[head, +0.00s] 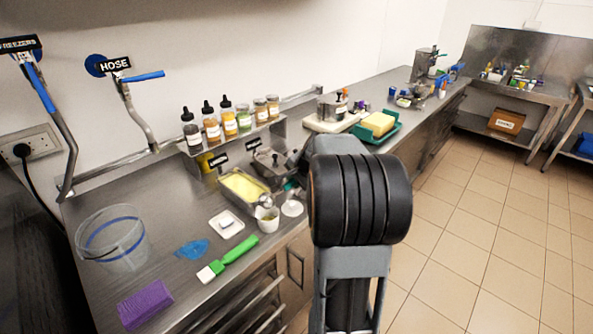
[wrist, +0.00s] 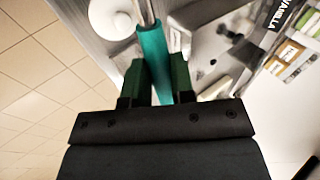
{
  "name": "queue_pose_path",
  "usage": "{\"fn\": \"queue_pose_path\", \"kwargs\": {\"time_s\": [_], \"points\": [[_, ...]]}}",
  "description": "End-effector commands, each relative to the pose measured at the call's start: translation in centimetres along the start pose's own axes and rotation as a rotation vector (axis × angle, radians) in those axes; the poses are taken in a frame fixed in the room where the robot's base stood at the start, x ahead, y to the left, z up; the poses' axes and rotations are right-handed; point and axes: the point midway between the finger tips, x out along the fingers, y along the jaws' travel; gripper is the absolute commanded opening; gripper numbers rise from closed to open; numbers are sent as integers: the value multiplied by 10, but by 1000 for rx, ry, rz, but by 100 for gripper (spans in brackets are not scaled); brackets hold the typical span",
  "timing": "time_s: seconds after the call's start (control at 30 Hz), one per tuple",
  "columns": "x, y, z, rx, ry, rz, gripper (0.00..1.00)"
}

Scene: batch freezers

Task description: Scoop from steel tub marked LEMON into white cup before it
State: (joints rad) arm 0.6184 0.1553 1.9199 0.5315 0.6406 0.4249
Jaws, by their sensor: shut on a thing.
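A steel tub of pale yellow ice (head: 243,186) sits on the counter; the small black sign behind it is too small to read. A white cup (head: 267,218) stands in front of it, with something yellowish at its mouth. A scoop's round steel head (head: 266,200) is between tub and cup, seemingly over the cup's back rim; I cannot tell its height. My gripper (wrist: 158,68) is shut on the scoop's teal handle (wrist: 153,50). In the head view, my arm hides most of the gripper. The scoop head is out of the wrist view.
A white disc (head: 292,208) lies right of the cup. A lidded steel tub (head: 270,162) stands behind, by a VANILLA sign (wrist: 288,14).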

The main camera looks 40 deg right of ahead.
Motion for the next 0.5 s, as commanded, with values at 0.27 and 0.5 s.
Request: {"fn": "queue_pose_path", "kwargs": {"time_s": [0.27,0.5], "points": [[-6,-6,0,-11,-2,82,0],[-5,-8,0,-19,-2,149,0]]}}
